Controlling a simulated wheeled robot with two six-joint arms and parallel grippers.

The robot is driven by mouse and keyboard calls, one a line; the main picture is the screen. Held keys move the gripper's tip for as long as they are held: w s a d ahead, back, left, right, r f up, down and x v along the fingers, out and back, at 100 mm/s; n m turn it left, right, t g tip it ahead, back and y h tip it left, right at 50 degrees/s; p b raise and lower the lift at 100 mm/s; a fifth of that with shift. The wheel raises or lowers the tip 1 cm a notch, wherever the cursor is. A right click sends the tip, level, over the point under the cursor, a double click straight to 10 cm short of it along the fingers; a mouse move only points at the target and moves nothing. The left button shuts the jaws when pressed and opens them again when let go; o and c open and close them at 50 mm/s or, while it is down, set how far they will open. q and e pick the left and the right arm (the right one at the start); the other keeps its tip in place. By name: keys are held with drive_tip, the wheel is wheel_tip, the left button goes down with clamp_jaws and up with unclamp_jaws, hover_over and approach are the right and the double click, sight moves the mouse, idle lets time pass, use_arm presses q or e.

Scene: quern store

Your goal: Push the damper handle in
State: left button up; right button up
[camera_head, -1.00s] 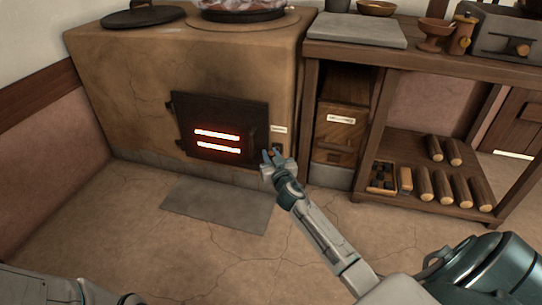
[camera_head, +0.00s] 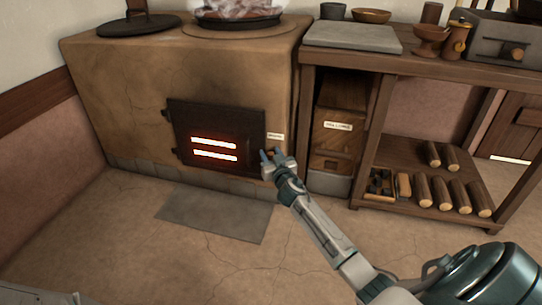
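The clay stove (camera_head: 150,85) stands at the back left with a black fire door (camera_head: 216,132) and glowing slots. A small pale label (camera_head: 275,136) is on its front, right of the door. The damper handle cannot be made out; my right gripper covers the spot below the label. My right gripper (camera_head: 270,154) is there, close to the stove front, its two fingers apart. I cannot tell whether it touches anything. My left gripper is out of view.
A grey slab (camera_head: 215,213) lies on the floor before the stove. The floor between is clear.

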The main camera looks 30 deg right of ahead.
drive_tip(key=p+v, duration=0.1)
drive_tip(key=v, duration=0.9)
drive_tip(key=shift+s, duration=0.4)
